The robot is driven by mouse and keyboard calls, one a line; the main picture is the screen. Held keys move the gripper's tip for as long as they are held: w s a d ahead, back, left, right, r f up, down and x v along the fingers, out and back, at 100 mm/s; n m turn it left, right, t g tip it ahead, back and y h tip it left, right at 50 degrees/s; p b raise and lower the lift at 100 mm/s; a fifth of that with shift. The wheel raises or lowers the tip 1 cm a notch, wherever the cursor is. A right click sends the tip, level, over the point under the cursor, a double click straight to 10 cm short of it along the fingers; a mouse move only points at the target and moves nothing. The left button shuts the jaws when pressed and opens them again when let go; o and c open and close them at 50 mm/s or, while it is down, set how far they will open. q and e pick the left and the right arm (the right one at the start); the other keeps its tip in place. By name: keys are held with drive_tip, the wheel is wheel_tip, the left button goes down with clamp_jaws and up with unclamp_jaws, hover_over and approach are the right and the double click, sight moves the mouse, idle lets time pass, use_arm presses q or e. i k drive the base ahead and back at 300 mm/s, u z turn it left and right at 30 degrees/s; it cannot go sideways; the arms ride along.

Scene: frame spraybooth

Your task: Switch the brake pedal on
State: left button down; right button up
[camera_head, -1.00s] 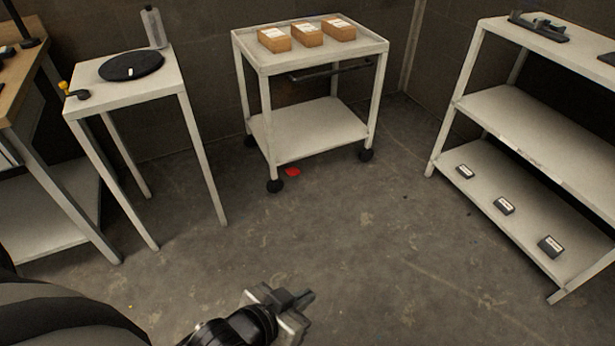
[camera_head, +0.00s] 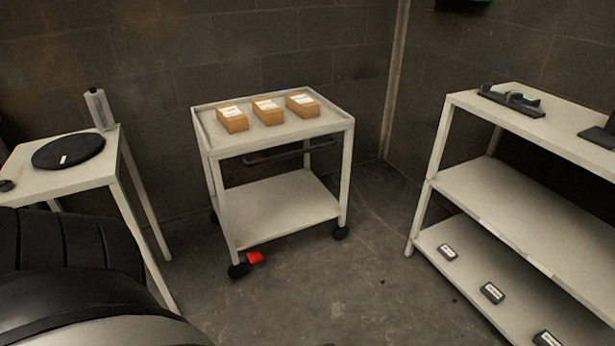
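A small red brake pedal (camera_head: 255,257) shows low at the front left wheel of the white cart (camera_head: 283,213), close to the floor. Whether it is pressed or raised is too small to tell. My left arm fills the lower left of the head view, well in front of the cart, and its gripper is out of the picture. My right gripper is not in view either.
Several boxes (camera_head: 268,111) sit on the cart's top. A small white table (camera_head: 90,178) with a black disc (camera_head: 68,150) stands left. White shelving (camera_head: 470,195) with small dark items stands right. Bare floor (camera_head: 330,290) lies before the cart.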

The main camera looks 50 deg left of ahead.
sight(256, 256)
drive_tip(key=u, duration=0.1)
drive_tip(key=i, duration=0.9)
drive_tip(key=u, duration=1.25)
drive_tip(key=i, duration=0.6)
drive_tip(key=u, duration=0.65)
